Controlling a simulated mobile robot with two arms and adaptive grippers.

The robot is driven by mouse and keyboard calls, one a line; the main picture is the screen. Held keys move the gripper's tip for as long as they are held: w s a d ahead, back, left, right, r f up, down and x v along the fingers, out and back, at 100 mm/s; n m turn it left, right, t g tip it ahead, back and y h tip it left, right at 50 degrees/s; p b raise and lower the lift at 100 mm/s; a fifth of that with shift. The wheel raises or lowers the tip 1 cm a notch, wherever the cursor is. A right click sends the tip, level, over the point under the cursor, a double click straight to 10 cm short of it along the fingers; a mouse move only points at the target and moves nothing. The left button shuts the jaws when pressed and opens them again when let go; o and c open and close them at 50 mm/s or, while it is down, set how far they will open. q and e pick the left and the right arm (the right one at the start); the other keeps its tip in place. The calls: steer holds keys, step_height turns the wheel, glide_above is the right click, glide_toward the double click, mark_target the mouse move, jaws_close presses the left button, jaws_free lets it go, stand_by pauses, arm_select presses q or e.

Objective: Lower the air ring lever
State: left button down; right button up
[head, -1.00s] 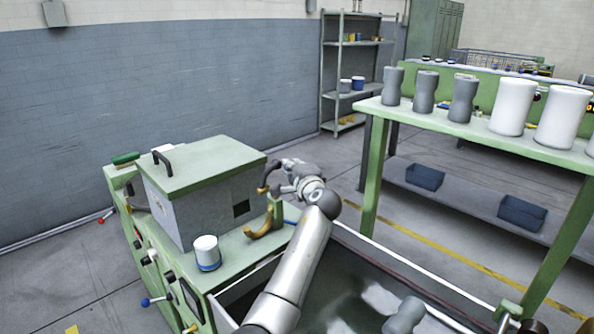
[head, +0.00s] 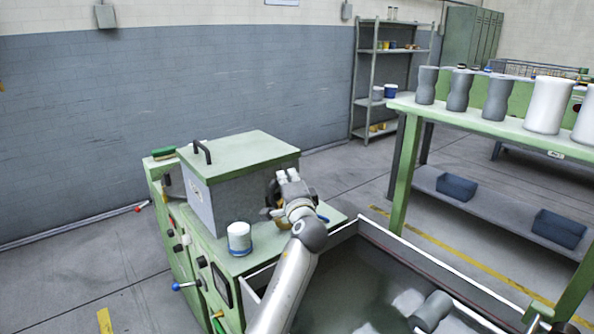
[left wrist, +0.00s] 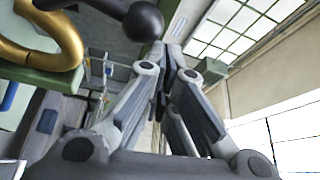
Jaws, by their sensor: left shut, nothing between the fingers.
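My left gripper (head: 284,188) is shut and empty, beside the right side of the grey box on the green machine (head: 225,262). In the left wrist view its fingertips (left wrist: 167,62) meet just below a black ball knob (left wrist: 143,20) on a dark rod, close to them; contact cannot be told. A brass curved piece (left wrist: 70,42) is left of the knob; in the head view my gripper mostly hides it. The black knob looks like the air ring lever, but I cannot be sure. My right gripper is not in view.
A white jar (head: 239,240) stands on the machine's ledge. Levers with a blue knob (head: 177,286) and a red knob (head: 138,209) stick out at its left. An open bin (head: 350,285) lies to the right. A green table (head: 480,122) holds grey and white containers.

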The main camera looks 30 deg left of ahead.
mark_target(276, 189)
arm_select(q)
steer(key=shift+s+a+f, duration=0.25)
steer(key=shift+s+f, duration=0.35)
steer(key=shift+s, duration=0.05)
steer(key=shift+s+a+f, duration=0.25)
steer(key=shift+s+f, duration=0.3)
steer(key=shift+s, duration=0.05)
steer(key=shift+s+f, duration=0.35)
steer(key=shift+f, duration=0.05)
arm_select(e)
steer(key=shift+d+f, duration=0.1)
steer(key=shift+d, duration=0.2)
arm_select(q)
steer(key=shift+s+f, duration=0.1)
steer(key=shift+f, duration=0.2)
steer(key=shift+s+d+f, duration=0.1)
steer(key=shift+s+d, duration=0.25)
steer(key=shift+s, duration=0.05)
steer(key=v, duration=1.1)
steer(key=shift+r, duration=0.35)
steer(key=shift+w, duration=0.15)
